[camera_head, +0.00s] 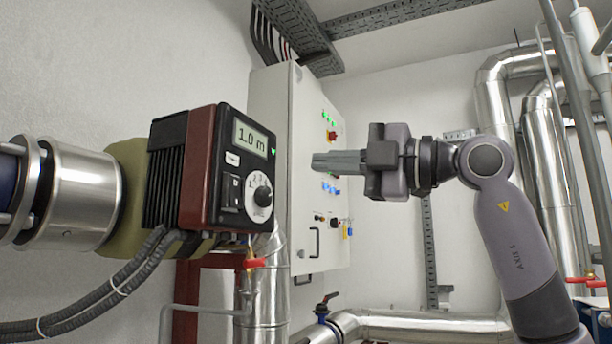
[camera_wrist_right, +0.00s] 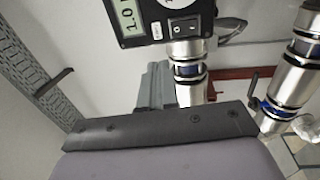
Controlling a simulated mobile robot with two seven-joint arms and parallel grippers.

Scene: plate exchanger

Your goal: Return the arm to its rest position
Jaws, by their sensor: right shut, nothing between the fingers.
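My right arm comes in from the lower right in the head view. Its right gripper (camera_head: 318,161) points left and is shut and empty, in front of the control cabinet (camera_head: 282,130) in the picture. In the right wrist view the shut fingers (camera_wrist_right: 156,86) show above the dark gripper edge. The pump controller (camera_head: 232,170) with its "1.0 m" display and dial is left of the gripper, apart from it in the head view. The controller also shows at the top of the wrist view (camera_wrist_right: 133,30). My left gripper is not in view.
Silver pipes (camera_head: 495,110) stand behind my right arm. A horizontal pipe (camera_head: 420,327) runs low across the back. A red-handled valve (camera_head: 254,263) sits below the controller. Cables (camera_head: 130,280) hang at the lower left. Wall space above the gripper is clear.

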